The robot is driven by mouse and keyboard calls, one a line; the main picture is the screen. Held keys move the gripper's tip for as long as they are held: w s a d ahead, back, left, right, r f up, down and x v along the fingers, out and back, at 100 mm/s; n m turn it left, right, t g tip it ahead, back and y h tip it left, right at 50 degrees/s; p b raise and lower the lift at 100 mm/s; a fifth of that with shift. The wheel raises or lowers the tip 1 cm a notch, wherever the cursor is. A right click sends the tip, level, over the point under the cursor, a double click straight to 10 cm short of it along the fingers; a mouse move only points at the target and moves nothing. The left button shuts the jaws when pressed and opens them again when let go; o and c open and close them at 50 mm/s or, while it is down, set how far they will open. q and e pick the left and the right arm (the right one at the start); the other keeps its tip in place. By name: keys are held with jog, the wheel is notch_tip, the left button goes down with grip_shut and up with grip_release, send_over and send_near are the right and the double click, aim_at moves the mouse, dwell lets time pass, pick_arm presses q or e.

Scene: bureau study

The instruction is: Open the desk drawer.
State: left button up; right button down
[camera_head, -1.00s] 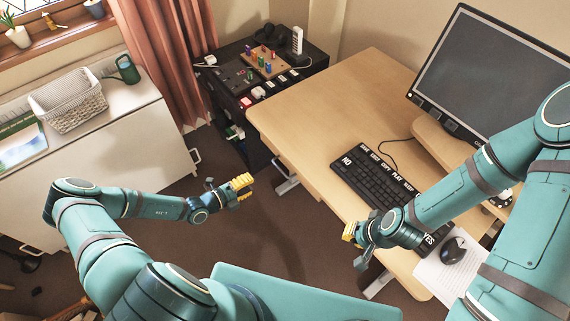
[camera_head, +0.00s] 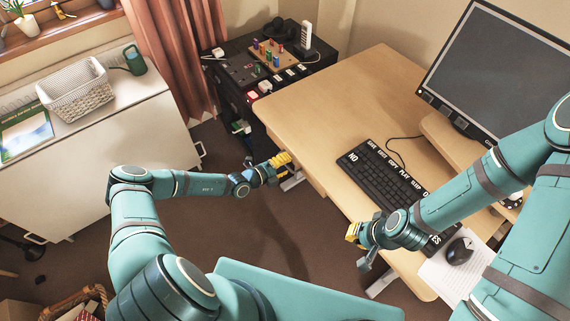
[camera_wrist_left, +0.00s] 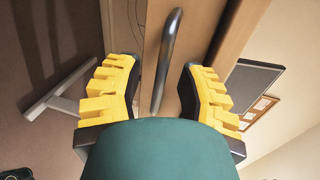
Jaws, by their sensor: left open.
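The desk (camera_head: 330,95) has a light wood top. Its drawer front (camera_wrist_left: 188,35) shows in the left wrist view as a pale wood panel with a grey metal bar handle (camera_wrist_left: 167,60). My left gripper (camera_head: 284,160) is at the desk's left side, below the top. In the left wrist view its yellow fingers (camera_wrist_left: 155,88) are open, one on each side of the handle, with gaps to it. The handle is hidden in the head view. My right gripper (camera_head: 355,243) is by the desk's front edge, near the keyboard; its finger gap is unclear.
A keyboard (camera_head: 380,178), monitor (camera_head: 495,70), mouse (camera_head: 459,251) and paper (camera_head: 445,272) are on the desk. A white cabinet (camera_head: 120,155) with a basket (camera_head: 75,92) is left. Floor between is clear.

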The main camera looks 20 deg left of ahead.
pick_arm(q)
grip_shut()
jog(key=f+v, duration=0.1)
jog(key=v, duration=0.7)
jog(key=f+p+v, duration=0.1)
jog(key=f+v, duration=0.1)
jog(key=v, duration=0.7)
jog(key=shift+s+a+f, duration=0.2)
jog(key=shift+s+f, duration=0.1)
grip_release()
jog(key=v, duration=1.2)
